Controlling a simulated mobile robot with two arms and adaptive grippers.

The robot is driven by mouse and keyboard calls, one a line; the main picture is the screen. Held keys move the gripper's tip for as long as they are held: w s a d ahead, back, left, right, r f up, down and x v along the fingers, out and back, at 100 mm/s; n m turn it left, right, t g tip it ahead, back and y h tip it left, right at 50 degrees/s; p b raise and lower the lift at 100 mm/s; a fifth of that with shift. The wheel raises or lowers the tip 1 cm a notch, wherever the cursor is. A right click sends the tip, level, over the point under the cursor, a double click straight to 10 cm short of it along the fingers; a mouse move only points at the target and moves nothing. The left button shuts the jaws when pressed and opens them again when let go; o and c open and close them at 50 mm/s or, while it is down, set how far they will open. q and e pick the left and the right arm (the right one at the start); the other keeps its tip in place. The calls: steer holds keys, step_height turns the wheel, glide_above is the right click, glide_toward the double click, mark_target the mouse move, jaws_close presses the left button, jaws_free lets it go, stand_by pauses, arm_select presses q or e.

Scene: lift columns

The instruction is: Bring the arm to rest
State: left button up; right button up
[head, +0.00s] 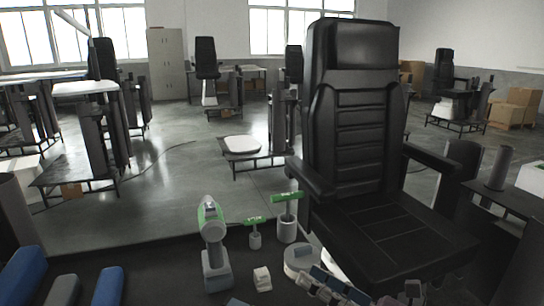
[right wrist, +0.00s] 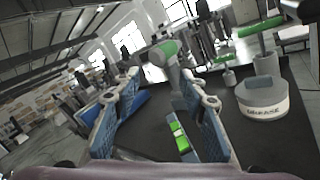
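My right gripper (head: 335,287) is at the bottom of the head view, low over the near side of the dark work table (head: 150,262). The right wrist view shows its two blue-grey fingers (right wrist: 160,92) spread wide apart, with no thing held between them. A grey and green hand tool (head: 212,243) stands upright on the table, left of the gripper in the head view. In the right wrist view this tool (right wrist: 166,54) shows beyond the fingers. My left gripper is in neither view.
Green-topped posts (head: 287,217) and a round white-grey base (head: 300,260) stand close to the right gripper. Blue items (head: 108,287) lie at the lower left. A black chair (head: 355,130) rises at the right. Open floor (head: 190,180) lies beyond the table.

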steer(key=w+d+f+m+t+h, duration=0.15)
steer(key=d+m+t+h, duration=0.35)
steer(key=m, duration=0.6)
steer(key=w+d+m+t+h, duration=0.2)
steer(key=d+m+t+h, duration=0.1)
steer(key=d+m+h, duration=0.55)
step_height(320, 180, down, 8)
steer(key=s+d+f+m+g+h, duration=0.1)
steer(key=s+d+m+g+h, duration=0.25)
steer(key=m, duration=0.65)
steer(key=s+f+m+g, duration=0.65)
steer(key=s+f, duration=0.35)
steer(key=f, duration=0.3)
steer(key=s+a+f+m+g+y, duration=0.1)
steer(key=s+a+f+g, duration=0.2)
steer(key=s, duration=0.4)
steer(key=s+a+f+m+g+y, duration=0.1)
steer(key=s+a+f+m+g, duration=0.15)
steer(key=s, duration=0.35)
step_height(320, 180, down, 28)
steer(key=s+n+g, duration=0.1)
steer(key=s+g, duration=0.1)
steer(key=s, duration=0.1)
steer(key=s+d+f+g, duration=0.1)
steer(key=s+d+f, duration=0.1)
steer(key=s+f, duration=1.3)
steer(key=shift+s+d, duration=0.35)
steer(key=shift+s, duration=0.25)
